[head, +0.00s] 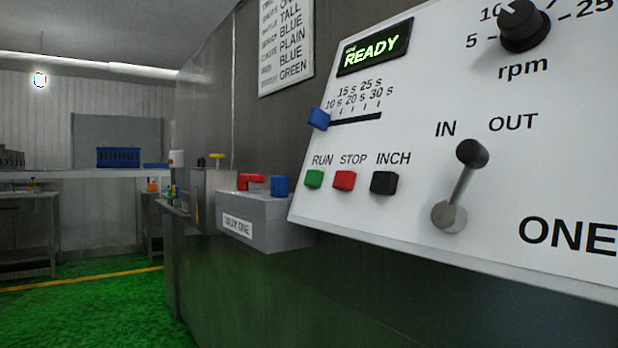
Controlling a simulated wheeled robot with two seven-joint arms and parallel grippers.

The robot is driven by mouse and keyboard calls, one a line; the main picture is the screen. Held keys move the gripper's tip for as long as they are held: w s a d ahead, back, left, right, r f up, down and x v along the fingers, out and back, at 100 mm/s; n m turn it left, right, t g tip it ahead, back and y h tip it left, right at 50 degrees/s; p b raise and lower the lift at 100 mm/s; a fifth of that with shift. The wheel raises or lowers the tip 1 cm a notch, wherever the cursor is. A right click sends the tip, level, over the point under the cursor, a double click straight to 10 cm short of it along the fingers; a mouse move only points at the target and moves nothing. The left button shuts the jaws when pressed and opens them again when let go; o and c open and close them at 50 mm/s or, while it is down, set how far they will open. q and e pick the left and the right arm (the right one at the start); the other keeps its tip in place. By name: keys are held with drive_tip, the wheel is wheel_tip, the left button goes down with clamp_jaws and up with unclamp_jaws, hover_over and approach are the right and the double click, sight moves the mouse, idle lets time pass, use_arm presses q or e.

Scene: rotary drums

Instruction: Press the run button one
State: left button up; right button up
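The white control panel marked ONE (400,210) fills the right of the head view, tilted and close to me. Its green RUN button (314,179) sits at the panel's lower left. The red STOP button (344,181) and the black INCH button (384,183) stand to its right. A lit display (375,48) above reads READY in green. Neither of my grippers is in view, and nothing covers the buttons.
A lever (461,185) under IN and OUT and a black rpm knob (524,27) stick out of the panel. A blue slider (319,119) is at the left end of its scale. A grey box (262,215) juts out left of the panel. Green floor (95,310) is open at left.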

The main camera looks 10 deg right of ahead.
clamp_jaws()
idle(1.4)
